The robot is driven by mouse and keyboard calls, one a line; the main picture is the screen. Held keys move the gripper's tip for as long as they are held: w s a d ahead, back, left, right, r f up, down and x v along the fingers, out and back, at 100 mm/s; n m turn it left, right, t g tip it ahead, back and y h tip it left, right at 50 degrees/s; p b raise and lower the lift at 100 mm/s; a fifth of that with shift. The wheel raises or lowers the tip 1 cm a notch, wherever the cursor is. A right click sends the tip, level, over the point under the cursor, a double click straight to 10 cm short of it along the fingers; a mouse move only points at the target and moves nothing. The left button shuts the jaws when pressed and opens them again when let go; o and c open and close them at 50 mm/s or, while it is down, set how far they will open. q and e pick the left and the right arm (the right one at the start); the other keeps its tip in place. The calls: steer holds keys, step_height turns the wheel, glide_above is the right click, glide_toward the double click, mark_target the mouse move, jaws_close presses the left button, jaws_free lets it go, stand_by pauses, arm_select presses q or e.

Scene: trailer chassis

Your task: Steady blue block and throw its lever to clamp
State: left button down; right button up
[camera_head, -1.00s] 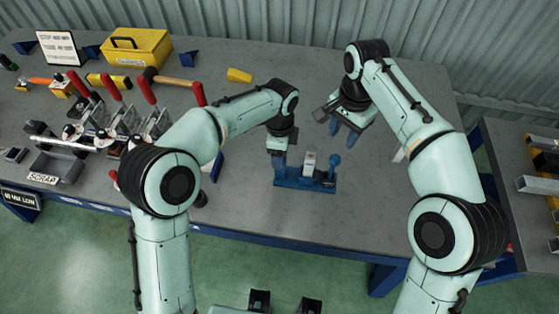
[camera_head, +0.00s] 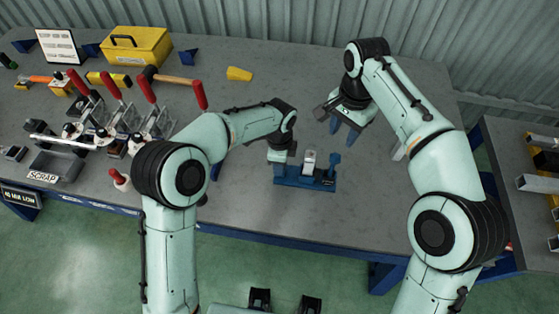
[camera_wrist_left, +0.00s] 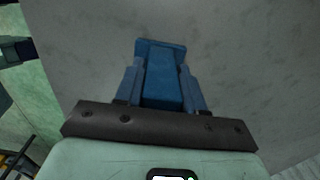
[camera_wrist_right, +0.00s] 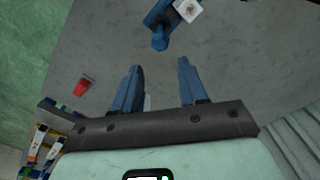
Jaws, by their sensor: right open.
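The blue block (camera_head: 292,182) lies on the grey bench top, a long low base with a pale, light-topped piece (camera_head: 309,161) standing on it. Its blue lever (camera_head: 335,160) stands up at the right end. My left gripper (camera_head: 279,163) is down at the block's left end. In the left wrist view its fingers (camera_wrist_left: 163,80) lie along both sides of the blue block (camera_wrist_left: 162,78), closed on it. My right gripper (camera_head: 345,132) is open and empty, above and behind the lever. In the right wrist view the lever's knob (camera_wrist_right: 160,42) is beyond the open fingers (camera_wrist_right: 159,75), apart from them.
Red-handled clamps (camera_head: 112,86), a hammer (camera_head: 180,80), a yellow toolbox (camera_head: 138,47) and a scrap tray (camera_head: 55,167) stand at the left of the bench. A yellow wedge (camera_head: 239,74) lies at the back. The bench around the blue block is mostly clear.

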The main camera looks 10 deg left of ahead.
steer(key=shift+f, duration=0.2)
jaws_close()
steer(key=w+d+f+m+t+h, duration=0.1)
steer(key=d+f+m+h, duration=0.35)
steer(key=f+m, duration=0.4)
steer(key=s+a+r+m+t+y, duration=0.2)
steer(key=s+a+r+m, duration=0.4)
steer(key=a+r+m, duration=0.3)
steer(key=m, duration=0.3)
steer(key=shift+s+a, duration=0.15)
steer(key=shift+a, duration=0.1)
